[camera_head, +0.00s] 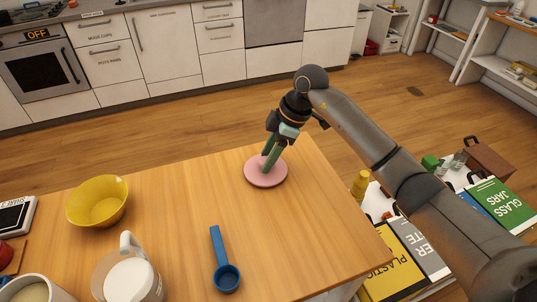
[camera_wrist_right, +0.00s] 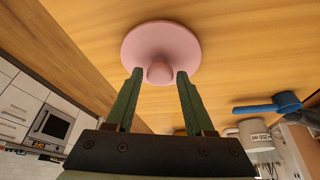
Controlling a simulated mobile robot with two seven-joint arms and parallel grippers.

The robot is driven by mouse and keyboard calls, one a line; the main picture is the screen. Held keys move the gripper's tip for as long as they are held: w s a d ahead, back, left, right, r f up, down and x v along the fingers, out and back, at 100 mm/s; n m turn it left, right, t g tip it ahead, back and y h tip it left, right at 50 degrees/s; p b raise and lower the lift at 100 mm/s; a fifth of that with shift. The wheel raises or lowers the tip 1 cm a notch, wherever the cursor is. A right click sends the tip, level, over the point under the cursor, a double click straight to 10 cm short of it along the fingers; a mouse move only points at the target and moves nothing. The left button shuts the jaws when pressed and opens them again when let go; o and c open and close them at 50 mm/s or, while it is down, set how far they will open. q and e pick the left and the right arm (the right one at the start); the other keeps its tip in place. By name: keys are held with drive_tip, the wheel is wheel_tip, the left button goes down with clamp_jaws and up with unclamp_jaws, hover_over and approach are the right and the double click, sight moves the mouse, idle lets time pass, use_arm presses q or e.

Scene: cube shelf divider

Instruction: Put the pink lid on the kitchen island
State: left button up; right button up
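The round pink lid (camera_head: 266,174) lies flat, knob side up, near the far right edge of the wooden island top (camera_head: 175,225). My right gripper (camera_head: 267,163) reaches down over the lid from above. In the right wrist view the lid (camera_wrist_right: 160,45) is just ahead of the green fingers. The fingers (camera_wrist_right: 160,75) are open, one on each side of the lid's knob, with a visible gap on both sides. My left gripper is not in view.
A yellow bowl (camera_head: 98,202), a blue scoop (camera_head: 226,275) and a white measuring jug (camera_head: 128,277) stand on the island to the left and front. Bins labelled plastic (camera_head: 391,270) and glass jars (camera_head: 502,207) are beyond its right edge. Floor is clear behind.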

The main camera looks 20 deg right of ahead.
drive_tip(key=shift+o, duration=0.9)
drive_tip(key=v, duration=1.2)
